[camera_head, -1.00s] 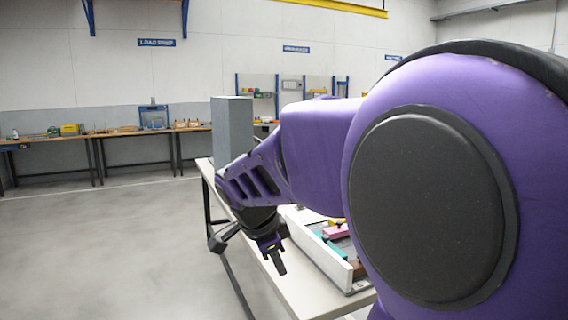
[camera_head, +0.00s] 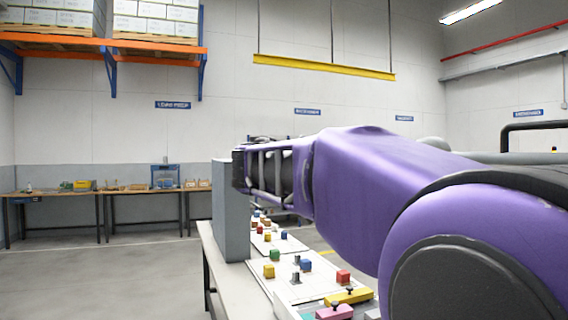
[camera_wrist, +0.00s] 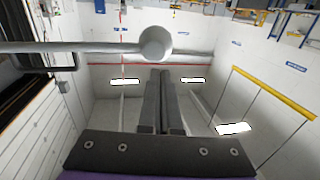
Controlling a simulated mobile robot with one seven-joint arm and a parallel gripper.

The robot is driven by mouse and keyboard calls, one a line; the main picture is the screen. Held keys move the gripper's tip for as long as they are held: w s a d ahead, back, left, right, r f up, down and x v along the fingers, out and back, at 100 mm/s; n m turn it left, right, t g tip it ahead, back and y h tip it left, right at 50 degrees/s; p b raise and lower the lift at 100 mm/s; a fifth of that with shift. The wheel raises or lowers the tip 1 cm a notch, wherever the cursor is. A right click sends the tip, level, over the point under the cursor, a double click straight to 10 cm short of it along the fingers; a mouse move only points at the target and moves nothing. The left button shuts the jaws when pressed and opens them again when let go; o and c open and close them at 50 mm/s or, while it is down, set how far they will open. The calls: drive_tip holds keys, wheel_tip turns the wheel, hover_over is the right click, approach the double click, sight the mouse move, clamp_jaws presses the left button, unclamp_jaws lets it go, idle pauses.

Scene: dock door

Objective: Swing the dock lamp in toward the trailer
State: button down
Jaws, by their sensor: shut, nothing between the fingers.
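The dock lamp shows in the wrist view as a grey horizontal arm (camera_wrist: 75,47) coming in from the left, with a round pale head (camera_wrist: 155,43) at its end. In the head view, part of a grey tube (camera_head: 490,157) and a rounded end (camera_head: 432,146) show behind my purple arm, at the right. My gripper (camera_wrist: 161,73) is shut and empty. In the wrist view its fingertips lie just below the lamp head in the picture; I see no contact, and the depth gap is unclear. In the head view I cannot make out the fingers. No trailer is recognisable.
A table (camera_head: 228,258) with white trays and coloured blocks stands below my arm. A grey upright box (camera_head: 231,210) stands at its left edge. A black bent rail (camera_head: 535,127) is at the right. A yellow beam (camera_head: 325,67) hangs overhead. The floor at left is clear.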

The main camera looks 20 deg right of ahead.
drive_tip(key=p+x, duration=0.2)
drive_tip(key=x, duration=1.1)
drive_tip(key=shift+d, duration=0.35)
drive_tip(key=shift+w+d, duration=0.1)
